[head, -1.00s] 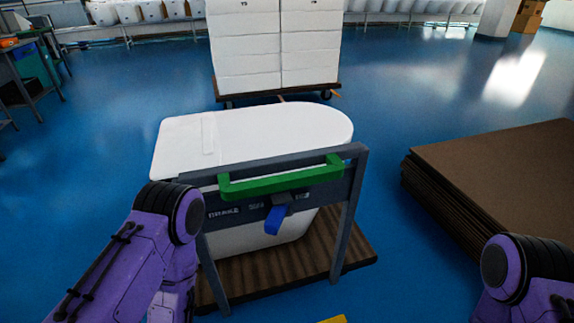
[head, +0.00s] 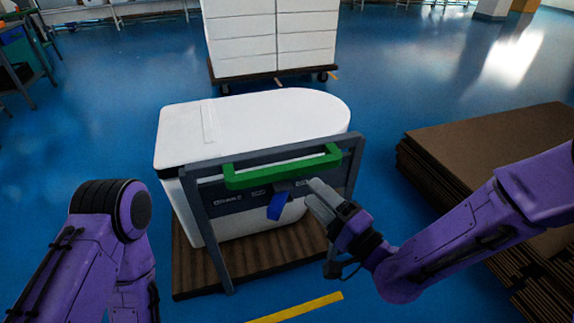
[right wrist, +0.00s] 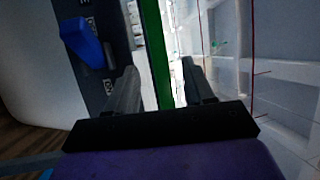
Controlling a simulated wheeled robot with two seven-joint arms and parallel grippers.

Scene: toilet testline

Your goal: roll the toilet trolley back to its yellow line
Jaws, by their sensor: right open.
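The toilet trolley has a brown ribbed base (head: 195,270), a grey frame and a green handle (head: 283,168). A white toilet (head: 255,120) stands on it, and a blue lever (head: 280,206) hangs below the handle. A yellow line (head: 300,308) lies on the floor in front of the base, with a gap between. My right gripper (head: 318,192) is just below the handle's right end. In the right wrist view, the green handle (right wrist: 155,50) runs between the open fingers (right wrist: 157,75); I cannot tell whether they touch it. My left arm is at the left; its gripper is out of view.
A wheeled stack of white boxes (head: 262,40) stands behind the trolley. A stack of brown cardboard sheets (head: 490,145) lies on the right, close to my right arm. A workbench (head: 25,70) is at far left. Blue floor is clear left of the trolley.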

